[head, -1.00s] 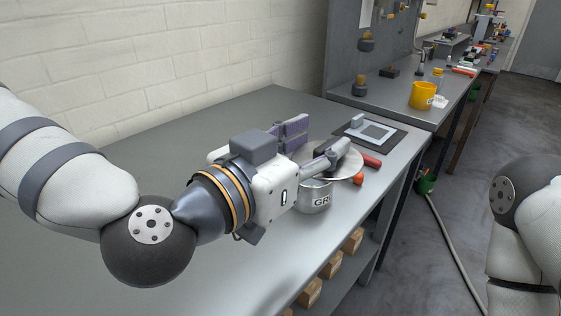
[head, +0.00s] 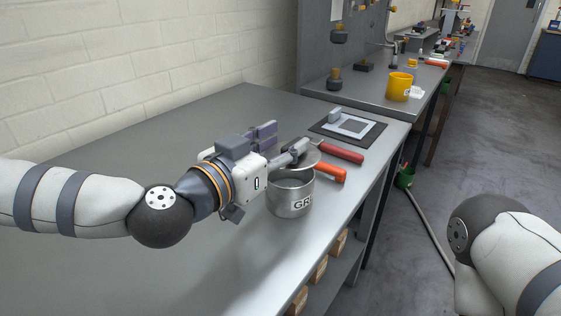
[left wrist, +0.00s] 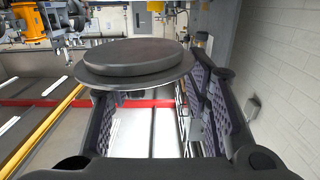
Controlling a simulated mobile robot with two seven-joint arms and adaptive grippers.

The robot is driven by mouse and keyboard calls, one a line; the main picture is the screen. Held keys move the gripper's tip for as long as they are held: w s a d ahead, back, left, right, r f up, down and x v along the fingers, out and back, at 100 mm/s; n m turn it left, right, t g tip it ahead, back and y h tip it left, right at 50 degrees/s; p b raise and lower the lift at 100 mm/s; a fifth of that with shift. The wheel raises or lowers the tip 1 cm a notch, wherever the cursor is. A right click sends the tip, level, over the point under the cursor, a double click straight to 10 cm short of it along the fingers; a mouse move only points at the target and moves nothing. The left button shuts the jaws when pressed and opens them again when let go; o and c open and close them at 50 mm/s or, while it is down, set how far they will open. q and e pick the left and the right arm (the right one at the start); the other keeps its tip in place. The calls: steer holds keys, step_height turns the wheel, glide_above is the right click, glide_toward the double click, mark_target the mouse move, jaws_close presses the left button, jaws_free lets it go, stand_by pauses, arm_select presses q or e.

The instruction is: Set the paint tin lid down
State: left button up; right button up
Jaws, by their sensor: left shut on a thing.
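The paint tin lid (head: 311,155) is a round grey disc, partly hidden behind my left gripper (head: 284,142) in the head view. In the left wrist view the lid (left wrist: 135,60) shows large, with a raised round middle and a thin flat rim. My left gripper is shut on the lid, above and behind the open tin in the head view. The grey metal tin (head: 283,203), with dark letters starting "GR", stands upright on the bench. I cannot tell whether the lid touches the bench. My right gripper is out of view; only part of that arm shows.
A red-handled tool (head: 341,152) and an orange handle (head: 329,172) lie close by the tin and lid. A dark mat with a light square frame (head: 349,125) lies behind. The grey bench top (head: 130,140) is clear at the left. A yellow mug (head: 399,86) stands on the far bench.

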arm_select(q)
steer(key=f, duration=0.1)
steer(key=w+f, duration=0.1)
steer(key=f, duration=0.1)
steer(key=shift+w+f+b, duration=0.15)
steer(key=shift+f+b, duration=0.15)
steer(key=shift+c, duration=0.5)
steer(key=shift+f, duration=0.1)
steer(key=shift+c, duration=0.7)
steer(key=o, duration=1.3)
